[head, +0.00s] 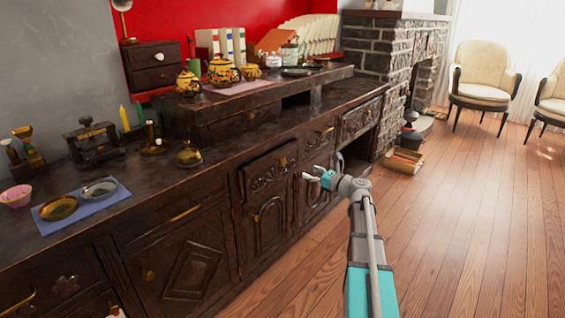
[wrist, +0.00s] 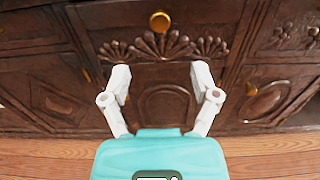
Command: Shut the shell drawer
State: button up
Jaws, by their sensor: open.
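The shell drawer (head: 268,172) is a dark carved wooden drawer high in the long sideboard's front, with a small brass knob. It stands out a little from the drawer fronts beside it. In the wrist view its front (wrist: 185,47) shows fan-shaped carvings below a round gold knob (wrist: 160,22). My gripper (head: 312,175) is open and empty, in front of the sideboard just right of this drawer in the head view. In the wrist view my gripper's two white fingers (wrist: 160,77) are spread apart below the knob, with no contact visible.
An open box (head: 403,161) lies on the floor by the stone fireplace (head: 385,50). The wooden floor (head: 455,210) at right is clear.

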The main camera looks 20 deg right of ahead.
aim_at(284, 161)
jog(key=x, duration=1.3)
jog(key=shift+w, duration=0.2)
jog(key=shift+c, duration=0.2)
grip_shut()
